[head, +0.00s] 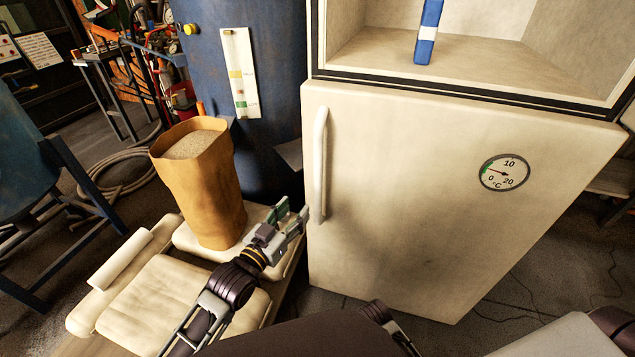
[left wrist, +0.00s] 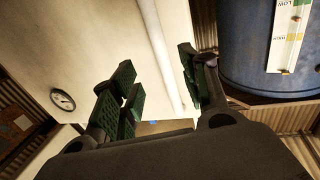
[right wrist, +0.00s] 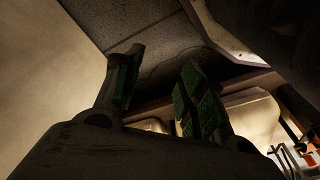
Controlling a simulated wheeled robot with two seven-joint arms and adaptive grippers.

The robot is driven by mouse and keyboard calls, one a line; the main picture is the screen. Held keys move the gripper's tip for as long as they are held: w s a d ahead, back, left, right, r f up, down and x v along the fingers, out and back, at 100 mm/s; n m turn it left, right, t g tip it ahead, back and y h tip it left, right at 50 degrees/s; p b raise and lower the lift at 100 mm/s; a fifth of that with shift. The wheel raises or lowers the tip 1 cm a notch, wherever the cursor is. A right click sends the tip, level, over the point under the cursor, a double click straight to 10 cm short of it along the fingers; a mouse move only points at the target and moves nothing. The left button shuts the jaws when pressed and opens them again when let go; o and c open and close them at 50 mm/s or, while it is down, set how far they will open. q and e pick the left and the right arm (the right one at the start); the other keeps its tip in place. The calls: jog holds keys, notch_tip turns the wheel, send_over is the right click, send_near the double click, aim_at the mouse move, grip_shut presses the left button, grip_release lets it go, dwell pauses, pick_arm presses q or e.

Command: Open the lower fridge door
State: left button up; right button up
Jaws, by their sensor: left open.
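The lower fridge door (head: 420,190) is cream, with a round dial, and looks shut. Its upright pale handle (head: 320,165) is on the left side of the door. My left gripper (head: 288,218) is open and empty, just left of the handle's lower end. In the left wrist view the handle (left wrist: 158,45) runs between the two spread fingers of the left gripper (left wrist: 155,72); I cannot tell whether they touch it. My right gripper (right wrist: 158,80) is open and empty in its wrist view, low beside a pale surface and the floor.
The upper fridge compartment (head: 380,55) is open and holds a blue-and-white item (head: 428,32). A paper sack of grain (head: 205,180) stands on pale bags (head: 165,300) at the left. A blue tank (head: 270,90) stands behind, close to the handle side. Bare floor lies below the door.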

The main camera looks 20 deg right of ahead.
aim_at(316, 185)
pick_arm(q)
jog(key=shift+d, duration=0.1)
jog(key=b+x, duration=0.2)
jog(key=x, duration=0.9)
jog(key=shift+d+f, duration=0.1)
jog(key=shift+b+x, duration=0.4)
jog(key=shift+x, duration=0.85)
pick_arm(e)
jog(key=shift+t, duration=0.4)
jog(key=shift+w+a+r, duration=0.15)
jog(key=shift+r, duration=0.5)
jog(key=shift+w+a+r, duration=0.15)
jog(key=shift+r, duration=0.5)
jog(key=shift+w+a+r, duration=0.15)
jog(key=shift+r, duration=0.5)
pick_arm(q)
jog(key=shift+c, duration=0.4)
grip_shut()
pick_arm(e)
jog(key=shift+s+f, duration=0.1)
jog(key=shift+f, duration=0.05)
